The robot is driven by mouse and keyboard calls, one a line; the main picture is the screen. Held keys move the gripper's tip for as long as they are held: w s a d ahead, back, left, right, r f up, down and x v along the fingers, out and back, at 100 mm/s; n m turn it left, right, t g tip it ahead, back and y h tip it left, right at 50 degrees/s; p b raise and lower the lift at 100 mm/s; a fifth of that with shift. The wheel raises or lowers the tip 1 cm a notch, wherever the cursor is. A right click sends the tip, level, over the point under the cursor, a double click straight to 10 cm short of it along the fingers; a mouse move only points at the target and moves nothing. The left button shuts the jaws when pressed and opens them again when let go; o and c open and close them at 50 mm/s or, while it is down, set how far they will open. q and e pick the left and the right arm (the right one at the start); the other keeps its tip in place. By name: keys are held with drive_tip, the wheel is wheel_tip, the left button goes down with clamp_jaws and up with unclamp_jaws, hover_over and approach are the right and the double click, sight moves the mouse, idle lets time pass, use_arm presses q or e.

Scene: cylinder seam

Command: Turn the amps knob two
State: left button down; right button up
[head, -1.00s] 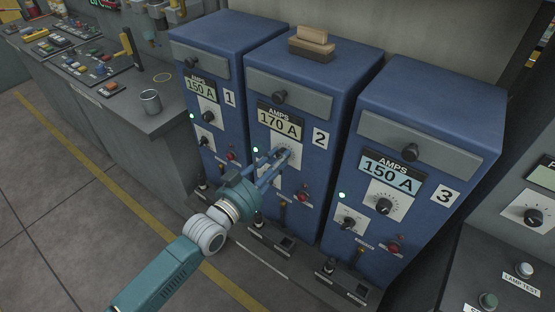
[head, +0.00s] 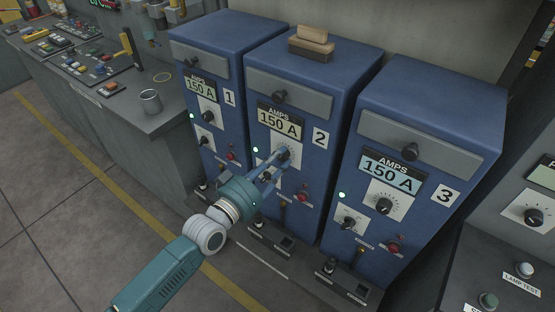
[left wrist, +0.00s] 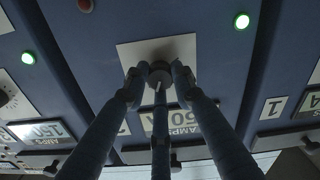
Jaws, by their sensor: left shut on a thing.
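The amps knob two (head: 284,153) sits on the front of the middle blue cabinet, below a lit display (head: 280,123) that reads 150 A. My left gripper (head: 280,158) is shut on this knob, with its fingers partly covering it. In the left wrist view the knob (left wrist: 159,74) is dark and round with a light pointer line, in front of a pale plate (left wrist: 182,48). The fingers of my left gripper (left wrist: 158,80) touch it from both sides. The display (left wrist: 176,121) below is partly hidden by the fingers. My right gripper is not in view.
Blue cabinet one (head: 212,40) and blue cabinet three (head: 440,95) stand close on both sides; both displays read 150 A.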

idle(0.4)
use_arm(q)
drive_tip(key=c, duration=1.4)
unclamp_jaws()
drive_tip(key=shift+c, duration=0.2)
drive_tip(key=shift+a, duration=0.1)
drive_tip(key=v, duration=1.2)
